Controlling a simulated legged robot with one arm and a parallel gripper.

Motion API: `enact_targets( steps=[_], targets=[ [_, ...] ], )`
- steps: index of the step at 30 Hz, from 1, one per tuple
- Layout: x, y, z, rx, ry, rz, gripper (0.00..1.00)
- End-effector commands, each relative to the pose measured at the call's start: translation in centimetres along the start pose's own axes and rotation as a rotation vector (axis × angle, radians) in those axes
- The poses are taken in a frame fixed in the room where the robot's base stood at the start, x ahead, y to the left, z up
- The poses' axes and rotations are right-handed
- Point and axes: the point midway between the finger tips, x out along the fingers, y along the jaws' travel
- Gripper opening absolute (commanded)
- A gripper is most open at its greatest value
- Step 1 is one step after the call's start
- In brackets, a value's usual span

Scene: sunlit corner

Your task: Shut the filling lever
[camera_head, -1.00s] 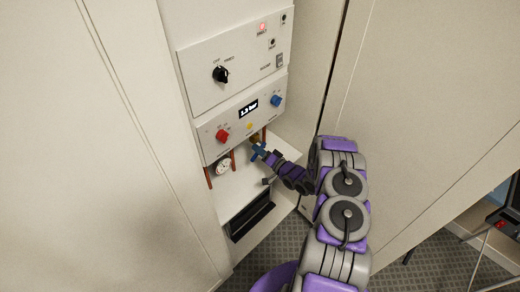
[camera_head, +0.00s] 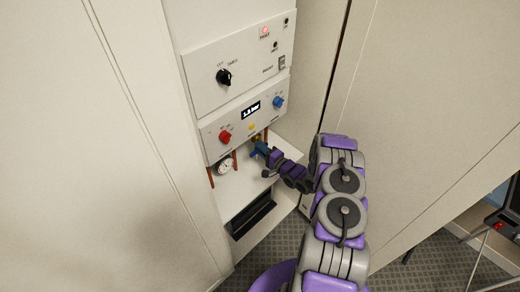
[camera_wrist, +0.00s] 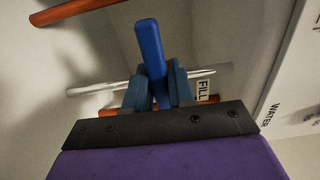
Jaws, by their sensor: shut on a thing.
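The filling lever (camera_wrist: 149,45) is a blue bar under the boiler's lower panel, beside a tag reading "FILL". My gripper (camera_wrist: 156,88) is shut on it, with one blue-grey finger on each side. In the wrist view the lever points up and slightly left, its upper end standing out past the fingertips. In the head view my gripper (camera_head: 259,149) is at the lever below the panel, and it hides most of the lever there. The lever's base is hidden behind the fingers.
The lower panel has a red knob (camera_head: 225,137), a blue knob (camera_head: 278,102) and a display (camera_head: 251,109). A round gauge (camera_head: 225,168) and copper pipes (camera_head: 211,177) hang below. A black dial (camera_head: 223,77) is above. Cabinet walls stand close on both sides.

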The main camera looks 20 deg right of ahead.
Motion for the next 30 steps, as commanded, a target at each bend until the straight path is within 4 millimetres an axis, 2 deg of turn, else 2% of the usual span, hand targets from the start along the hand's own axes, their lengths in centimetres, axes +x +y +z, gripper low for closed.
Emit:
enact_targets(
  steps=[11, 12, 18, 26, 30],
  targets=[
    [-0.1, 0.0, -0.4, 0.005, 0.009, 0.0, 0.0],
    [-0.1, 0.0, -0.4, 0.005, 0.009, 0.0, 0.25],
    [-0.1, -0.1, -0.2, 0.005, 0.005, 0.0, 0.44],
    [-0.2, -0.1, 0.1, 0.003, 0.003, 0.0, 0.45],
    [-1.2, -0.1, 0.0, 0.003, 0.005, 0.001, 0.45]
  ],
)
